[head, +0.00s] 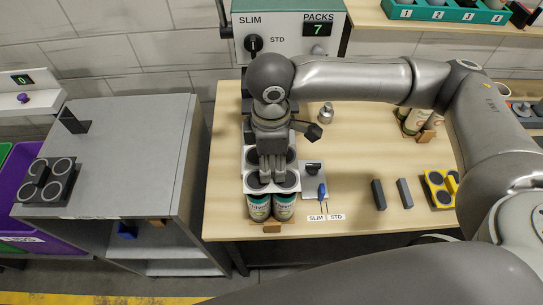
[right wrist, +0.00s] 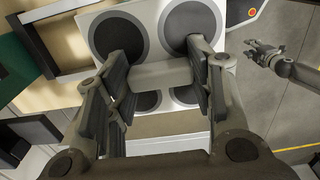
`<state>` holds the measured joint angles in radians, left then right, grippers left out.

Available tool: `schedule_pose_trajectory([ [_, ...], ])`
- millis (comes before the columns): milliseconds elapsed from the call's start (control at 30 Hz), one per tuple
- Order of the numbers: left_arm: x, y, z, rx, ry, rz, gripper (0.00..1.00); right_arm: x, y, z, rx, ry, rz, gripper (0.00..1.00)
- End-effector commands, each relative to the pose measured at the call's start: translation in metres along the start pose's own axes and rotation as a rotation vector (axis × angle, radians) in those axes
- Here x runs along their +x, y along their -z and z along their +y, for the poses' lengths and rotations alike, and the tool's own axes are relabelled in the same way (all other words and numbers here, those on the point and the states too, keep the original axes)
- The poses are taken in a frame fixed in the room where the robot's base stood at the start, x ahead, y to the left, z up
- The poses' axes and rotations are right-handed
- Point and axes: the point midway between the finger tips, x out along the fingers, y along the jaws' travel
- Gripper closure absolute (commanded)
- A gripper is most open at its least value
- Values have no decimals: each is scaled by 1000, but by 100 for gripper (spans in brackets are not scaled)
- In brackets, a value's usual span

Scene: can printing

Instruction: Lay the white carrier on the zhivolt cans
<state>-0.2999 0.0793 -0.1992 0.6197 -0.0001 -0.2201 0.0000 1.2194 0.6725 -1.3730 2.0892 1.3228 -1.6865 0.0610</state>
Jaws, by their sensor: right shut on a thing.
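The white carrier (head: 272,188), a white plate with several dark round openings, is over the cans at the front left of the wooden table. My right gripper (head: 270,172) is shut on its middle bar from above, and the bar also shows between the fingers in the right wrist view (right wrist: 160,75). Two front cans, a left one (head: 258,208) and a right one (head: 284,207), stand upright under the carrier's front edge. Cans farther back are hidden, and I cannot tell whether the carrier touches the tops. My left gripper (right wrist: 265,52) is small at the upper right of the right wrist view.
A grey machine (head: 290,38) reading 7 stands behind. A small lever plate (head: 313,178) is just right of the carrier. A yellow carrier (head: 438,190), dark blocks (head: 378,194) and other cans (head: 417,122) are farther right. A dark carrier (head: 48,182) lies on the grey cabinet.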

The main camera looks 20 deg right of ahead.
Motion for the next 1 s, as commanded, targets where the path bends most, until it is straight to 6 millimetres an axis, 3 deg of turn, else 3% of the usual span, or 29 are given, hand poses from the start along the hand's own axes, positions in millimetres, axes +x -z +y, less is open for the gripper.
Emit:
schedule_pose_trajectory([
  [1000,2,0,0,1,0,0,60,24,0,0,0,0,0,76],
])
